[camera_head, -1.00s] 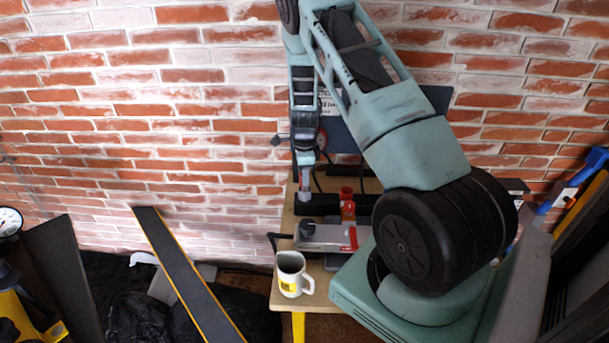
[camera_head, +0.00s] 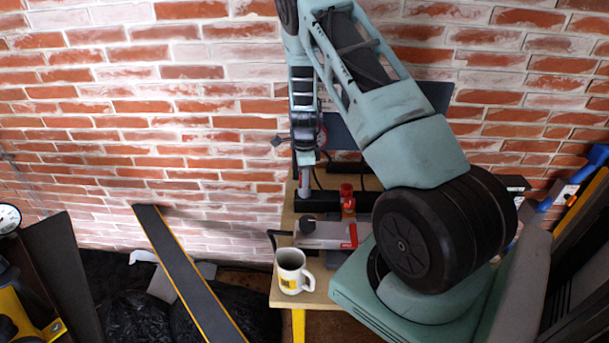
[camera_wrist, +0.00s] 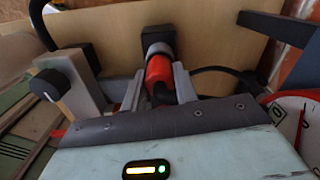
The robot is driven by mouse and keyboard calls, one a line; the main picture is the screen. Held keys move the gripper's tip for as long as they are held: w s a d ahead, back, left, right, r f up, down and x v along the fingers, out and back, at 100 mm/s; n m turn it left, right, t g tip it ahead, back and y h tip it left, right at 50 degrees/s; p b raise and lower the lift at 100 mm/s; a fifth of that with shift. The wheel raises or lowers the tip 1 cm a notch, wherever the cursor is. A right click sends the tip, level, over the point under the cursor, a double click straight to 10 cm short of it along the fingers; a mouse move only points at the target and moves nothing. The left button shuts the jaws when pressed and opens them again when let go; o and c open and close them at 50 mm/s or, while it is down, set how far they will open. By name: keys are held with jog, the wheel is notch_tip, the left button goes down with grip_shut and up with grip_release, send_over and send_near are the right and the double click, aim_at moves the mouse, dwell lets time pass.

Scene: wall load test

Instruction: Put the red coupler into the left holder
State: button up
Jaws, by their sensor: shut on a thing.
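My gripper (camera_head: 304,180) hangs above the left part of the wooden table in the head view. In the wrist view its two grey fingers (camera_wrist: 158,88) are shut on the red coupler (camera_wrist: 159,72), which has a silvery collar at its far end. A black block (camera_wrist: 156,37) lies just beyond that collar; it looks like the left holder, and I cannot tell whether they touch. In the head view the fingers mostly hide the held part. Another red piece (camera_head: 347,196) stands to the right, by a black bar.
A grey device with a black knob (camera_head: 307,227) and a red end lies on the table. A white mug (camera_head: 291,272) stands at the front left edge. A red-rimmed gauge (camera_wrist: 294,118) is beside the gripper. A brick wall (camera_head: 220,130) rises behind.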

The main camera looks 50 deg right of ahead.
jog(key=shift+f, duration=0.1)
dwell(0.3)
jog(key=o, duration=1.5)
jog(key=shift+o, duration=0.2)
jog(key=shift+r+p, duration=3)
jog(key=shift+r, duration=1.05)
